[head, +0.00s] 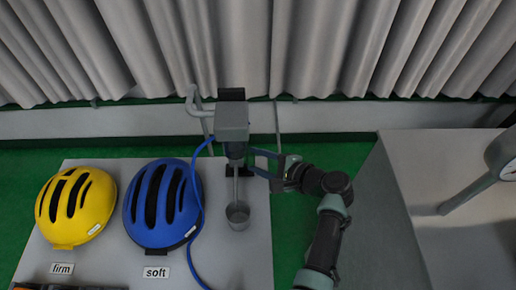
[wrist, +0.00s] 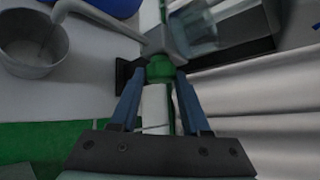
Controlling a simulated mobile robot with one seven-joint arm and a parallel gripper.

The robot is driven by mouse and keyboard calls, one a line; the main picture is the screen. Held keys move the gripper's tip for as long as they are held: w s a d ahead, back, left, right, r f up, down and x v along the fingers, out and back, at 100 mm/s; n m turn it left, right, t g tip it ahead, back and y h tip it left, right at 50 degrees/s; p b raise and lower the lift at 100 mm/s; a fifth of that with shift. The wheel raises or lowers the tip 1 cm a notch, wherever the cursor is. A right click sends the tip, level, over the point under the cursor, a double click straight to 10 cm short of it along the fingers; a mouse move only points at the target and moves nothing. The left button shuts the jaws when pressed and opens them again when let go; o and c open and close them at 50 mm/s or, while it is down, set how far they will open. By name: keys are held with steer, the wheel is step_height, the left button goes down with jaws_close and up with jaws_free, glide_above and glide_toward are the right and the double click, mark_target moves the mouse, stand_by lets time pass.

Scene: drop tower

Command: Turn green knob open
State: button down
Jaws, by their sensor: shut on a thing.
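The green knob (wrist: 160,68) shows in the wrist view on the side of a grey fitting with a clear part (wrist: 197,32). My gripper (wrist: 161,80) is shut on the knob, with one blue finger on each side of it. In the head view my gripper (head: 262,161) reaches from the right to the grey tower head (head: 232,122). The knob cannot be made out there.
A grey cup (head: 238,216) stands below the tower head and shows large in the wrist view (wrist: 34,50). A blue hose (head: 201,200) runs down beside it. Yellow (head: 72,206) and blue (head: 152,232) helmets lie left on the pale table (head: 257,262). A grey block (head: 440,160) stands right.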

steer(key=shift+w+r+m+g+h+p, duration=0.2)
steer(key=shift+m+g, duration=0.6)
steer(key=shift+g, duration=0.7)
steer(key=shift+w+m+g+h+p, duration=0.1)
steer(key=shift+m+g+h, duration=0.2)
steer(key=shift+m+g, duration=0.85)
steer(key=shift+n+g, duration=0.25)
steer(key=shift+g, duration=0.2)
steer(key=shift+c, duration=1.9)
jaws_free()
steer(key=shift+r, duration=0.15)
steer(key=v, duration=1.2)
steer(key=shift+d+r, duration=0.25)
steer(key=shift+d, duration=0.05)
